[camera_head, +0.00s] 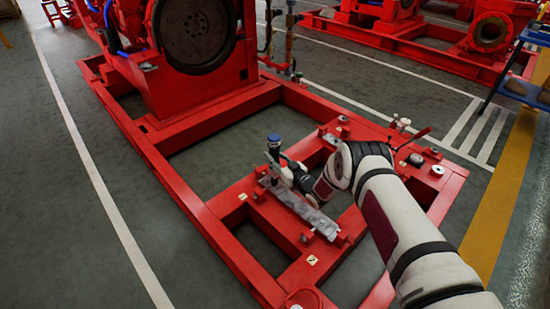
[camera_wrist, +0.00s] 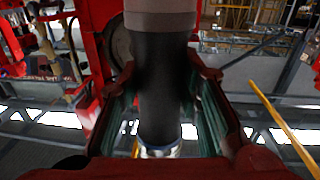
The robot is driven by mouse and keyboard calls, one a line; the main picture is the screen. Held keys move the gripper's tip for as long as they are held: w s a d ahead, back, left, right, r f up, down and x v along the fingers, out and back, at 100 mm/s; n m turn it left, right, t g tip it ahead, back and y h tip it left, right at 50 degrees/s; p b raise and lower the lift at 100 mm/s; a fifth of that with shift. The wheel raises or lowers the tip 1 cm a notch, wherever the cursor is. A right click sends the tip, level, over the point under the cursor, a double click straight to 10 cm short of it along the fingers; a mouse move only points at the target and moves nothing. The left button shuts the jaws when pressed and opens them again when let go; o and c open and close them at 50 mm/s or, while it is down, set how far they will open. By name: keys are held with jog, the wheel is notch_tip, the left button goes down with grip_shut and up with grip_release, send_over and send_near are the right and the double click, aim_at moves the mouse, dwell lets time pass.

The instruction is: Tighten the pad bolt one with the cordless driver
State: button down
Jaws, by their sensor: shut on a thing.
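The cordless driver (camera_head: 273,141) stands roughly upright in the head view, with a blue top, above the far end of a grey metal pad (camera_head: 312,217) on the red frame. My gripper (camera_head: 282,166) reaches in from the right and is shut on it. In the wrist view the driver's dark round body (camera_wrist: 160,90) is between my two fingers, with a grey collar at one end and a blue and silver part at the other. The driver's lower tip and the bolt under it are hidden or too small to make out, so contact cannot be told.
The red base frame (camera_head: 180,183) has open bays and raised rails around the pad. A red engine with a dark flywheel (camera_head: 193,30) stands at its far end. Small fittings and a red-handled lever (camera_head: 412,139) are on the right. Clear floor lies left.

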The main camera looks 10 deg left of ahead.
aim_at(278, 149)
dwell(0.3)
jog(key=shift+r+p, duration=1.7)
jog(key=shift+r, duration=1)
jog(key=shift+d, duration=0.1)
